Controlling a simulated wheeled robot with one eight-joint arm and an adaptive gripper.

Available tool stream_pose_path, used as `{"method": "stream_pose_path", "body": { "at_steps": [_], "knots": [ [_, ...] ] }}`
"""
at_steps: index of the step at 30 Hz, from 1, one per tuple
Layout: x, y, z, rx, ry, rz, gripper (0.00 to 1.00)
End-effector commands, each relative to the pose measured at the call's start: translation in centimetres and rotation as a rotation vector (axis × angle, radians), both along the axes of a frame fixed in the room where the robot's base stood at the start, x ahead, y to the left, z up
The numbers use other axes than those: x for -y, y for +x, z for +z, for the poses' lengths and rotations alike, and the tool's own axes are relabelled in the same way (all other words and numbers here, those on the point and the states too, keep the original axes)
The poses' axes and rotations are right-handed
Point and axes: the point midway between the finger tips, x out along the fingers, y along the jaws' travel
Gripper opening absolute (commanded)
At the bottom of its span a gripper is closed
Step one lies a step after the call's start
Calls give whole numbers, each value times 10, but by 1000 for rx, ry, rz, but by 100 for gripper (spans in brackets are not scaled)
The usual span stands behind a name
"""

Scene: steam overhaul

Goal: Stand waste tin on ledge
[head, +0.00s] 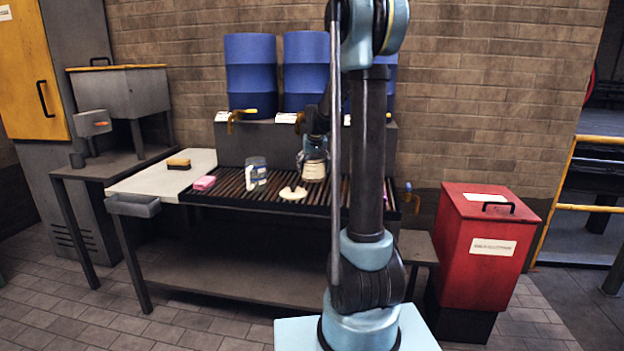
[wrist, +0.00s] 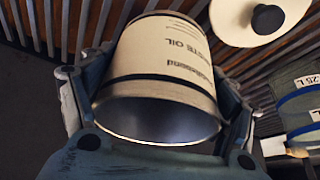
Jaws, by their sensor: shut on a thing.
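The waste tin (wrist: 160,85) is cream with black print reading "WASTE OIL" and an open, dark mouth. My gripper (wrist: 155,110) is shut around it, with one finger on each side in the wrist view. In the head view the tin (head: 314,171) is at the slatted bench top, under my gripper (head: 314,153); I cannot tell whether it touches the slats. A cream lid with a black knob (wrist: 265,20) lies on the slats beside it. Which surface is the ledge is not clear; a low grey shelf (head: 420,246) shows right of the bench, partly behind my arm.
A clear container with blue bands (head: 256,168) and a small white item stand left of the tin. A pink block (head: 204,183) and a brush (head: 179,163) lie farther left. Blue drums (head: 251,75) with taps stand behind. A red bin (head: 484,245) stands right.

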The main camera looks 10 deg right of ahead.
Motion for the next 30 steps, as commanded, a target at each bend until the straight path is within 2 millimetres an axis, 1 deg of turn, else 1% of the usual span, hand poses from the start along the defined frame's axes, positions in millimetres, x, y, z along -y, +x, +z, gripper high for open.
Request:
{"method": "stream_pose_path", "body": {
  "at_steps": [6, 9, 20, 21, 23, 24, 30],
  "knots": [
    [-2, 0, -28, 0, 0, 3, 50],
    [-3, 0, -36, 0, 0, 3, 50],
    [-3, 0, -38, 0, 0, 3, 50],
    [-3, 0, -39, 0, -1, 4, 84],
    [-3, 0, -39, 0, -1, 4, 98],
    [-3, 0, -39, 0, 0, 3, 100],
    [-3, 0, -39, 0, -1, 4, 100]
  ]
}}
